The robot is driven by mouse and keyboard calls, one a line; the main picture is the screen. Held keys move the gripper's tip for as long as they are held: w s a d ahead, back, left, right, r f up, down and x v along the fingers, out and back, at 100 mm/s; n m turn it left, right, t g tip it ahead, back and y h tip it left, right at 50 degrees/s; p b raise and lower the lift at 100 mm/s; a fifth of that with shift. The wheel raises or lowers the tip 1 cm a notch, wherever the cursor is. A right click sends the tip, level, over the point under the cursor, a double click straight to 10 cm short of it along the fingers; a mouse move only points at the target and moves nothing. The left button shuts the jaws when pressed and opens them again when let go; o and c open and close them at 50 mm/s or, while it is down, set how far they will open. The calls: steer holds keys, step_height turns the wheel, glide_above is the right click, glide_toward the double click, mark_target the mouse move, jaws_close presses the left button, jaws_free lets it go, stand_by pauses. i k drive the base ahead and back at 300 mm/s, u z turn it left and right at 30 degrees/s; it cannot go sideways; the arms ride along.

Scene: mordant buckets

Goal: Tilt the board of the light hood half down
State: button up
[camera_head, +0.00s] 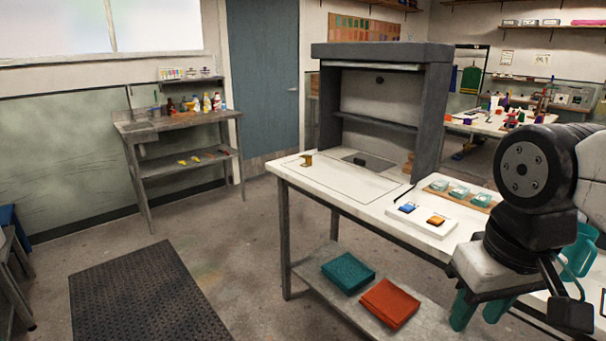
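The light hood (381,55) is a dark grey frame with a pale back wall and stands at the far end of the long white-topped table. A dark board (374,122) runs across its inside at about mid-height and looks near level; its exact angle is hard to tell. My gripper (479,309) is at the lower right, in front of the table's near edge and well away from the hood. Its two teal fingers point down, apart, with nothing seen between them. My arm hides part of the table's right end.
The white table (335,187) carries a small brass-coloured item (307,160), a white tray (424,228) with blue and orange pieces, and a wooden rack (466,200) of pale cups. Folded teal (347,272) and red cloths (390,303) lie on its lower shelf. Floor left of it is open, with a dark mat (148,297).

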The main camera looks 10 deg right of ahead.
mark_target(396, 97)
steer(key=z, duration=0.2)
steer(key=i, duration=0.65)
steer(key=u, duration=0.35)
steer(key=k, duration=0.6)
steer(key=u, duration=0.65)
steer(key=i, duration=1.25)
steer(key=z, duration=0.8)
